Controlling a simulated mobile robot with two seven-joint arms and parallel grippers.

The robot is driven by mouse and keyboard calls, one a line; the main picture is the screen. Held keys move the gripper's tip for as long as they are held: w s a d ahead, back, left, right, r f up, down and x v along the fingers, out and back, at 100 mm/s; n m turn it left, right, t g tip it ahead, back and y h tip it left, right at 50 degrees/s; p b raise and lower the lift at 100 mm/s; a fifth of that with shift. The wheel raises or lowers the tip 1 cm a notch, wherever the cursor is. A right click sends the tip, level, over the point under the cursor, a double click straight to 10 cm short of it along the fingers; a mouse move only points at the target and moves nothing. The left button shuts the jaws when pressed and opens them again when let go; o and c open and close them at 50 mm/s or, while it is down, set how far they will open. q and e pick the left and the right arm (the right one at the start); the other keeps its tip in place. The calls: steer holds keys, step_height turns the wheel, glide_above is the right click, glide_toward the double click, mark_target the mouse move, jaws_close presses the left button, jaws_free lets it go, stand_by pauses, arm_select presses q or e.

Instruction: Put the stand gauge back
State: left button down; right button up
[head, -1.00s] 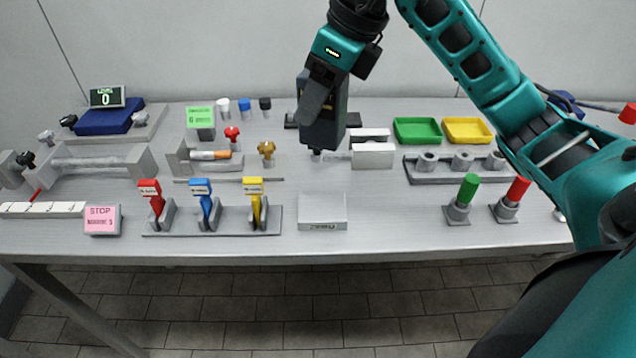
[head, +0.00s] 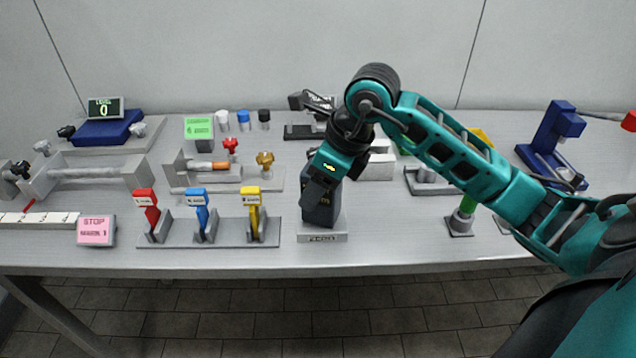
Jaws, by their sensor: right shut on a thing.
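The stand gauge appears to be the dark box with small orange marks (head: 324,210) in my right gripper (head: 321,192). The gripper is shut on it from above, and a dark finger covers part of its near face. The gauge is roughly upright over the pale block marked ZERO (head: 322,238) at the table's front. Its lower tip is hidden, so I cannot tell whether it touches the block. A black stand (head: 300,131) with an arm at its top (head: 311,102) is at the back, partly behind my right arm. My left gripper is not in view.
Left of the block is a rack (head: 180,240) with red, blue and yellow tagged pieces. A blue stand (head: 552,145) is at the far right. The grey table (head: 400,225) is bare just right of the block.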

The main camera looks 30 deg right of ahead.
steer(key=shift+f, duration=0.15)
steer(key=o, duration=1.3)
steer(key=shift+r, duration=0.55)
steer(key=p+v, duration=0.1)
steer(key=v, duration=1)
steer(key=shift+s+d+r, duration=0.1)
steer(key=shift+s+r, duration=0.05)
